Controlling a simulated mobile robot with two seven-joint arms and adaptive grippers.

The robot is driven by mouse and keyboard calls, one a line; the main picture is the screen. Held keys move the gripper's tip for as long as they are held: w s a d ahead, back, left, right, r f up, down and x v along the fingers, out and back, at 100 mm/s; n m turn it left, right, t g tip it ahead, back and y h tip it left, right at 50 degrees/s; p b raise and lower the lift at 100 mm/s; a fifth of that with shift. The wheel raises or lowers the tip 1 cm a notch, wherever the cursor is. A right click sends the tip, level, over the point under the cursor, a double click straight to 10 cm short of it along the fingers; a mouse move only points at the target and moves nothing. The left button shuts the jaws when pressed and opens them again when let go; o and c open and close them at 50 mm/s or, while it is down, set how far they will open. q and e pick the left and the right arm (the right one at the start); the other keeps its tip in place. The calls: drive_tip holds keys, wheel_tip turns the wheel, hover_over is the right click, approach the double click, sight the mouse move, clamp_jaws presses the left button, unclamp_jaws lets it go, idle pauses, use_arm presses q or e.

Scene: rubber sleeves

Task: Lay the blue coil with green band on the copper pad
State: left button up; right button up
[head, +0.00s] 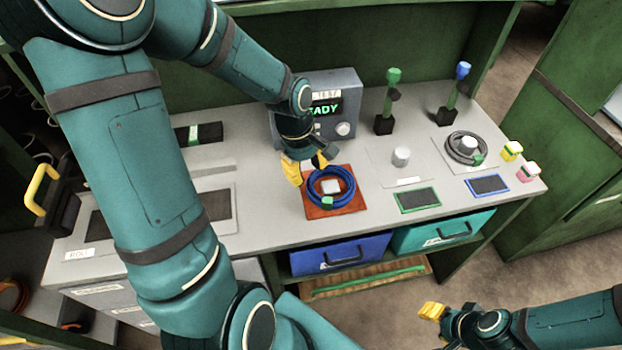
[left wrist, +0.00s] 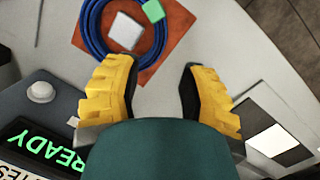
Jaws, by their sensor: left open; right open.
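The blue coil (head: 316,188) with its green band (head: 327,202) lies on the copper pad (head: 348,208), around a pale square block (head: 331,186) in the pad's middle. The coil (left wrist: 91,38), its green band (left wrist: 153,11) and the pad (left wrist: 182,34) also show in the left wrist view, with part of the coil cut off by the top edge. My left gripper (head: 306,172) is open and empty, just behind the coil and apart from it; its yellow fingers show in the left wrist view (left wrist: 158,95). My right gripper (head: 432,311) is off the table's front, low at the right, with yellow fingertips.
A grey tester (head: 342,128) with a lit green display stands behind the pad. A grey coil (head: 466,148) lies at the right. Green (head: 385,122) and blue-topped (head: 447,112) posts stand at the back. Blue (head: 340,254) and teal (head: 443,232) bins sit under the table.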

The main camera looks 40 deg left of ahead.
use_arm(q)
drive_tip(key=r, duration=0.4)
drive_tip(key=shift+s+a+p, duration=0.1)
drive_tip(key=shift+a+p, duration=0.25)
